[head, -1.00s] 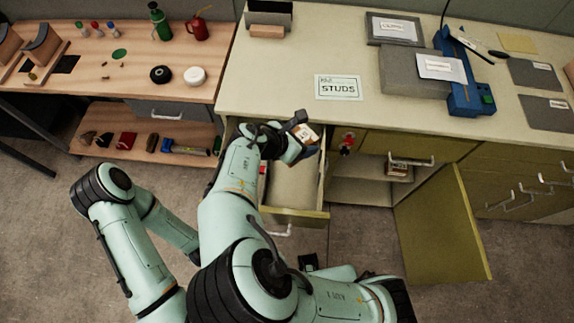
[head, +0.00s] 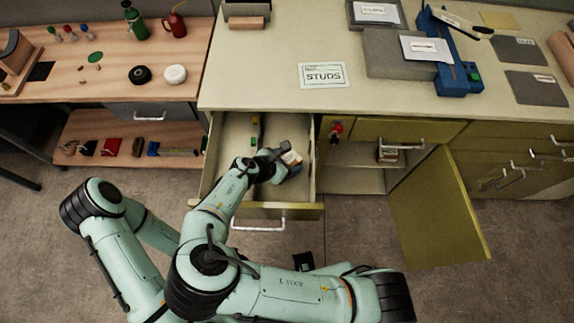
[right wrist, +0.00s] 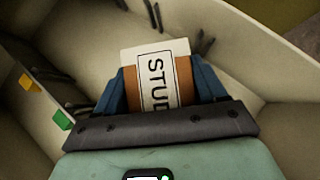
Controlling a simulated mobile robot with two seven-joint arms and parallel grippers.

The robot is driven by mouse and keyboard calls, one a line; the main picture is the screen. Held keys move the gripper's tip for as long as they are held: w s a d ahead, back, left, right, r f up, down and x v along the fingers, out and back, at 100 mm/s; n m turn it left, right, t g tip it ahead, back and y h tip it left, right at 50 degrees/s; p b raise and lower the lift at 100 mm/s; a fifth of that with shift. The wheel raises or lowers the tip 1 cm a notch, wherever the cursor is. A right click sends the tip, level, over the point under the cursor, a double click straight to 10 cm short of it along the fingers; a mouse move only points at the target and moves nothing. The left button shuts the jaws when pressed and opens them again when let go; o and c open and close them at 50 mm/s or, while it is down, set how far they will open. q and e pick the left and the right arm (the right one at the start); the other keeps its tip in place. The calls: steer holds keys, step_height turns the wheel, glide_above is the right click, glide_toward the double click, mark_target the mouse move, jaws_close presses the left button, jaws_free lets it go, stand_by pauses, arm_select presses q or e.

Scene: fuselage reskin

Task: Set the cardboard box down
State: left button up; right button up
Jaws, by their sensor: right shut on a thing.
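The cardboard box (right wrist: 184,80) is brown with a white label reading "STUD", the rest cut off by my gripper. My right gripper (right wrist: 165,95) is shut on it, with blue fingers on both sides. In the head view the right gripper (head: 284,160) and the box (head: 291,158) are over or inside the open drawer (head: 310,195), toward its right side. I cannot tell whether the box touches the drawer floor. My left gripper is not clearly in view.
Small green and yellow items (head: 254,138) lie at the drawer's back left. The counter above holds a "STUDS" card (head: 323,75). An open cabinet door (head: 440,210) stands to the right, and a wooden bench (head: 100,80) to the left.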

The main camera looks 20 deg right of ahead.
arm_select(q)
steer(key=shift+s+f, duration=0.15)
steer(key=shift+f, duration=0.1)
arm_select(e)
steer(key=shift+f, duration=1.75)
steer(key=shift+f, duration=0.2)
steer(key=o, duration=1.4)
steer(key=shift+r, duration=0.15)
